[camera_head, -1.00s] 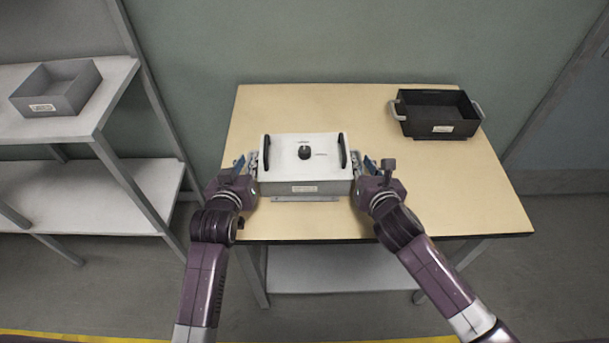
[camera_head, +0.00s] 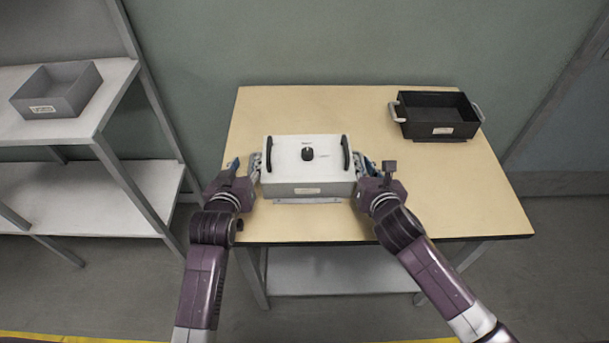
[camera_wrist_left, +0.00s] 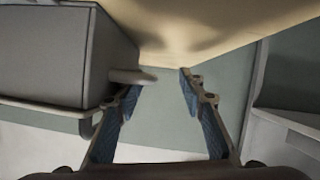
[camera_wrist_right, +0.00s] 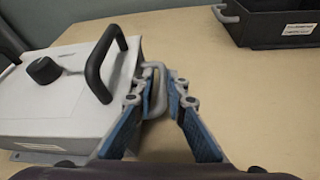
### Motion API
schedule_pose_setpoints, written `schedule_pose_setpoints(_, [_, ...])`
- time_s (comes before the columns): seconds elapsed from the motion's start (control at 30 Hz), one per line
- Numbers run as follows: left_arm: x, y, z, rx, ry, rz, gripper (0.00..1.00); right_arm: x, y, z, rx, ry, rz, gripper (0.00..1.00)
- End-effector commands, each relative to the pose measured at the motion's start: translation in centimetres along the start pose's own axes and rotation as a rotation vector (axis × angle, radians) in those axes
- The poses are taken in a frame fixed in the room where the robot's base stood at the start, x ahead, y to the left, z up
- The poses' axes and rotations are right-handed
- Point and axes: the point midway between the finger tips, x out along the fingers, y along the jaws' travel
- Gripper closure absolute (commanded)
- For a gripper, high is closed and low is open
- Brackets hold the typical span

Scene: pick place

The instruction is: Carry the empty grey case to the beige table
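An open grey case (camera_head: 58,92) with a white label stands on the shelf at the left of the head view; it looks empty. A pale grey lidded box (camera_head: 308,178) with a black knob and two black top handles sits near the front of the beige table (camera_head: 440,200). My left gripper (camera_head: 247,166) is beside the box's left end; in the left wrist view its fingers (camera_wrist_left: 158,82) are apart, with a side handle (camera_wrist_left: 130,75) near one fingertip. My right gripper (camera_head: 364,168) is at the right end; in the right wrist view its fingers (camera_wrist_right: 160,88) close around the side handle (camera_wrist_right: 156,70).
A black open crate (camera_head: 437,128) with side handles stands at the back right of the beige table. A thin grey plate (camera_head: 308,201) shows under the box's front edge. The table is clear at the front right and back left. The shelf unit (camera_head: 120,75) stands left of the table.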

Motion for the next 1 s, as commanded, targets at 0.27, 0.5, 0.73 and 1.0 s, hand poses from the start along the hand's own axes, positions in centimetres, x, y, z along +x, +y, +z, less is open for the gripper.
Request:
schedule_pose_setpoints(0.27, [-2.3, 0.8, 0.1, -0.007, -0.001, 0.016, 0.50, -0.2, 1.1, -0.2, 0.007, 0.002, 0.022, 0.74])
schedule_pose_setpoints(0.5, [-5.8, 0.6, 0.1, -0.007, 0.000, 0.012, 0.50, -0.1, 1.0, -0.2, 0.007, 0.002, 0.020, 0.74])
schedule_pose_setpoints(0.73, [-7.7, 0.2, 0.0, -0.003, -0.001, 0.006, 0.50, -0.1, 0.8, -0.2, 0.004, 0.002, 0.015, 0.74])
schedule_pose_setpoints(1.0, [-8.0, 0.1, 0.1, -0.001, -0.001, 0.002, 0.50, -0.1, 0.5, -0.1, 0.002, 0.002, 0.010, 0.74])
